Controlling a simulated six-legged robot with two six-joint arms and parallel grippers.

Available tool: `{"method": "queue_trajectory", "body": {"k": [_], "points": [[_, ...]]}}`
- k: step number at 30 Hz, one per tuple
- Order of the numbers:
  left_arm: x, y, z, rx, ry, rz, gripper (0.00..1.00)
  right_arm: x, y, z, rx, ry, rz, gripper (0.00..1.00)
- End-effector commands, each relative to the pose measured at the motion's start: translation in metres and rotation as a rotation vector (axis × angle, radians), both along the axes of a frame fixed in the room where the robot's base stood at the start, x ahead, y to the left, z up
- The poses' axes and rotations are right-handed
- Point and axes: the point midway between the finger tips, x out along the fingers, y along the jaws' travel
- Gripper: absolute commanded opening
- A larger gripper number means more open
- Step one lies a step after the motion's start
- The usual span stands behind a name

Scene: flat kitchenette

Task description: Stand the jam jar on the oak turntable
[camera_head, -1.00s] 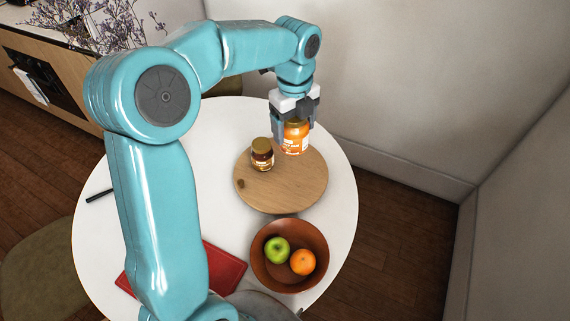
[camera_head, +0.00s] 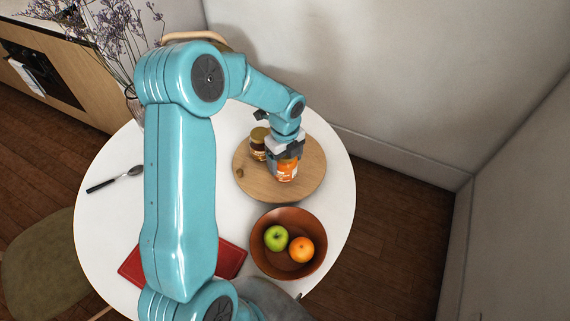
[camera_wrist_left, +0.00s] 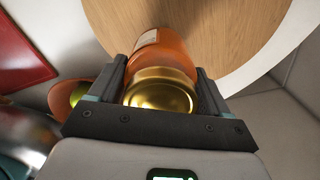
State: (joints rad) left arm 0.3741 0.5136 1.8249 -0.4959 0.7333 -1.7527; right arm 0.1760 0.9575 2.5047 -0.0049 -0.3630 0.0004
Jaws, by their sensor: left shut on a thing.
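The jam jar (camera_head: 287,171), orange with a pale label, is between the fingers of my left gripper (camera_head: 285,158). The left gripper (camera_wrist_left: 158,95) is shut on it, and in the left wrist view the jar's gold lid (camera_wrist_left: 162,92) faces the camera. The jar looks upright, over the right front part of the round oak turntable (camera_head: 302,145). I cannot tell whether its base touches the wood. In the head view the gripper hides the lid. My right gripper is not in view.
A dark jar with a gold lid (camera_head: 258,143) stands on the turntable, left of the held jar. A brown bowl (camera_head: 289,270) with an apple and an orange is in front. A red board (camera_head: 232,260) and a spoon (camera_head: 115,179) lie on the white table (camera_head: 335,205).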

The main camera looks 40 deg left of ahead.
Motion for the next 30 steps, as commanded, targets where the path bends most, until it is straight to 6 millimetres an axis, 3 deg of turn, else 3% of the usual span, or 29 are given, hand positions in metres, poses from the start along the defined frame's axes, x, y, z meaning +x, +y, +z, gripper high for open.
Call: {"method": "queue_trajectory", "body": {"k": [6, 18, 19, 20, 21, 30], "points": [[0.0, 0.001, -0.028, 0.0, 0.001, 0.0, 0.24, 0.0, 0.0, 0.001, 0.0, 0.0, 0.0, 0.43], [0.001, 0.001, -0.033, 0.0, 0.0, 0.001, 0.24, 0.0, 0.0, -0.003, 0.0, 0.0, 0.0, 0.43], [0.0, 0.0, -0.033, -0.001, 0.001, 0.0, 0.84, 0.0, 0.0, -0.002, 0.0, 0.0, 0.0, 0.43], [0.0, 0.0, -0.033, -0.001, 0.001, 0.0, 0.94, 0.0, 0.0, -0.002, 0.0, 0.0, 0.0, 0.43], [0.0, 0.0, -0.033, -0.001, 0.001, 0.0, 1.0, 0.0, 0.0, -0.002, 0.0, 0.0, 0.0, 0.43], [0.001, 0.001, -0.025, 0.001, 0.0, 0.0, 1.0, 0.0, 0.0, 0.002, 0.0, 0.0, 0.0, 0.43]]}}
